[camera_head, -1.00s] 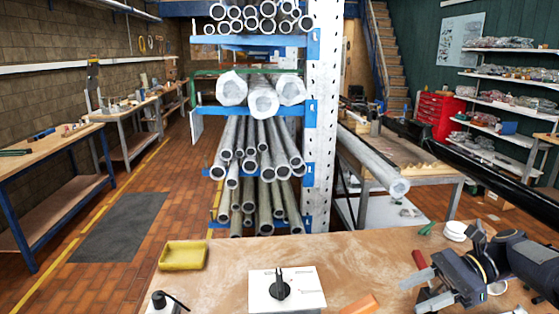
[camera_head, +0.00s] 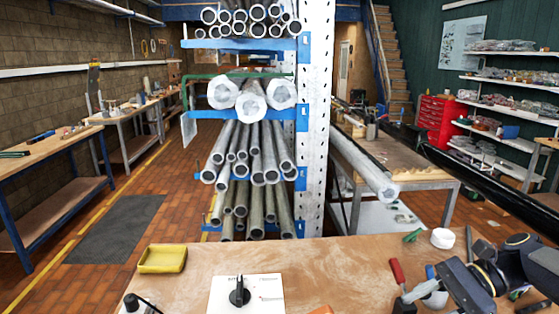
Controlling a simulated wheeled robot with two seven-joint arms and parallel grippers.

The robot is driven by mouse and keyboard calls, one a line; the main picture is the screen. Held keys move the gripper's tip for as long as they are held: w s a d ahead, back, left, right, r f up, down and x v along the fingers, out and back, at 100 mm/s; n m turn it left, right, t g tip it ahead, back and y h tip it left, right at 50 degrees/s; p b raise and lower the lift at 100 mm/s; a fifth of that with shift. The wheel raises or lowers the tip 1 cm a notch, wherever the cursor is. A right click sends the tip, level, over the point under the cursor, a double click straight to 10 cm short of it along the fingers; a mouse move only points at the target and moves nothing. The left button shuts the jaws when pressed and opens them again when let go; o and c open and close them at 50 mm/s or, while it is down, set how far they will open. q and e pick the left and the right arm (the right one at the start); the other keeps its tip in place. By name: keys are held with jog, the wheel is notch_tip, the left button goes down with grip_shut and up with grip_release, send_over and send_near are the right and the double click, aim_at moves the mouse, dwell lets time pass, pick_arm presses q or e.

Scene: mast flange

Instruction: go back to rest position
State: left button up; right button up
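A dark jointed part, which looks like my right arm with its gripper (camera_head: 458,286), reaches in from the right edge at the lower right of the head view. It is over the right end of the workbench, among several small tools. Its fingers blend with the tools behind them, so I cannot tell whether they are open or shut, or whether they touch anything. My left gripper is not in view.
The wooden workbench (camera_head: 340,261) carries a yellow tray (camera_head: 162,259), a white switch panel (camera_head: 262,292), a red-handled tool (camera_head: 397,270) and a white roll (camera_head: 443,238). A pipe rack (camera_head: 316,130) stands behind it. The bench's middle is mostly clear.

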jog(key=s+a+f+n+t+h, duration=0.3)
jog(key=s+n+h, duration=0.1)
jog(key=s+n, duration=0.3)
jog(key=s+a+f+n+t+h, duration=0.2)
jog(key=s+n, duration=0.4)
jog(key=s, duration=0.4)
notch_tip(320, 180, down, 2)
jog(key=shift+a+f+n+t+h, duration=0.25)
jog(key=shift+a+n+t+h, duration=0.25)
jog(key=shift+h, duration=0.7)
